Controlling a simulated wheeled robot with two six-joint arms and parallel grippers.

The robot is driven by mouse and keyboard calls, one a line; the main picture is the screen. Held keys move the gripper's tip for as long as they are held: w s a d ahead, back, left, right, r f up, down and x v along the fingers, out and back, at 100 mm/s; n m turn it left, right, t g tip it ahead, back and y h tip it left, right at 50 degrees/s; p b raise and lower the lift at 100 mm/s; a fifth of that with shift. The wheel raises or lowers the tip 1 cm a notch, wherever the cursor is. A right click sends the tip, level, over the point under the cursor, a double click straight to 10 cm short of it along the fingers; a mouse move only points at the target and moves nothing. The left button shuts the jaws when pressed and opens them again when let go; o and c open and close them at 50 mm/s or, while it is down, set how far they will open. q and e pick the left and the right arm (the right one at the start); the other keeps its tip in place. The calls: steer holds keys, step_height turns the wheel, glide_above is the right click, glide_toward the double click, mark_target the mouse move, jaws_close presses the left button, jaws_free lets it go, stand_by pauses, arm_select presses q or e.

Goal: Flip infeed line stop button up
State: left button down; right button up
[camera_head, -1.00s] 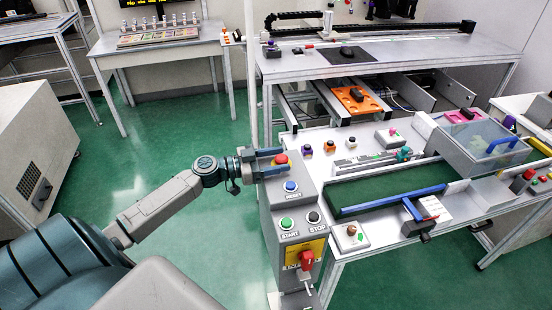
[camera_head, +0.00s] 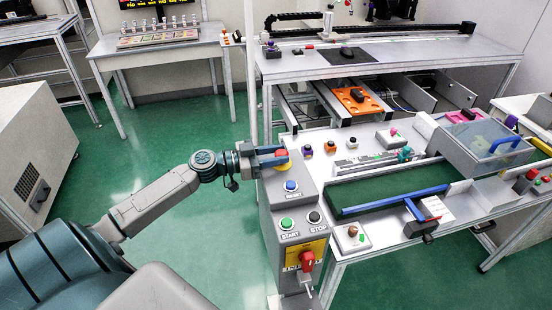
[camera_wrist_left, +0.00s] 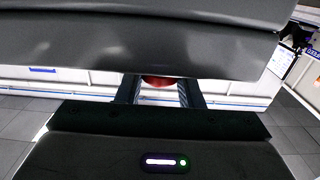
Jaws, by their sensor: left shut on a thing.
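The red stop button (camera_head: 282,154) is at the top far end of the grey control box (camera_head: 270,222), with an orange-yellow part showing below its red cap. My left gripper (camera_head: 280,157) reaches in from the left and is shut on the button, with its fingers on either side of it. In the left wrist view the red button (camera_wrist_left: 158,81) shows between the two dark fingers, mostly hidden by the gripper body. My right gripper is not in view.
A blue reset button (camera_head: 291,186), green start button (camera_head: 287,223) and black stop button (camera_head: 314,217) sit nearer on the same box. A red rotary switch (camera_head: 307,260) is on its front. The workbench (camera_head: 395,140) with a green conveyor (camera_head: 385,190) adjoins on the right.

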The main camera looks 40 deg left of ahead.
mark_target(261, 157)
arm_select(q)
steer(key=c, duration=1)
jaws_free()
steer(key=shift+r, duration=0.2)
steer(key=shift+o, duration=0.2)
steer(key=shift+f, duration=0.1)
steer(key=shift+s+a, duration=0.25)
steer(key=shift+s, duration=0.05)
steer(key=b+v, duration=0.1)
steer(key=v, duration=0.2)
steer(key=shift+s+a, duration=0.1)
steer(key=p+v, duration=0.6)
steer(key=p, duration=0.4)
steer(key=shift+s+a, duration=0.25)
steer(key=shift+s, duration=0.05)
